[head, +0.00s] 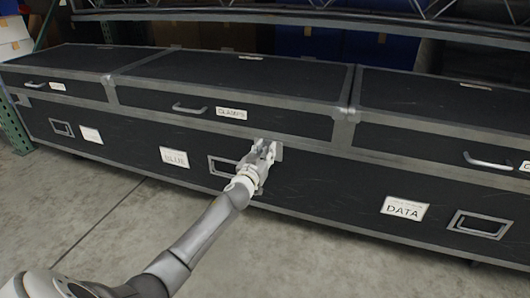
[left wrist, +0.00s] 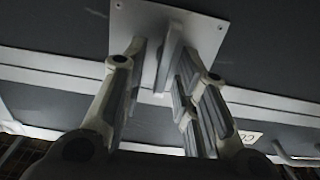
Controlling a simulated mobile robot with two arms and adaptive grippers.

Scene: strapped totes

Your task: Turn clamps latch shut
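The case lid labelled CLAMPS (head: 231,113) is the middle one of a row of black cases with grey metal edging, and it lies flat. Its latch plate (head: 278,151) shows at the lid seam, partly hidden behind my left gripper (head: 264,155). In the left wrist view the light latch plate (left wrist: 202,32) carries a thin upright latch tab (left wrist: 170,55). My left gripper (left wrist: 160,70) has its fingers on either side of the tab, with a visible gap on the left; contact on the right is unclear. My right gripper is out of view.
A bar handle (head: 190,109) is on the CLAMPS lid's front, and another handle (head: 487,161) is at right. Recessed handles (head: 480,225) and labels DATA (head: 404,208) and BLUE (head: 174,157) line the lower front. A metal rack beam (head: 300,17) runs behind. Concrete floor (head: 330,260) in front is clear.

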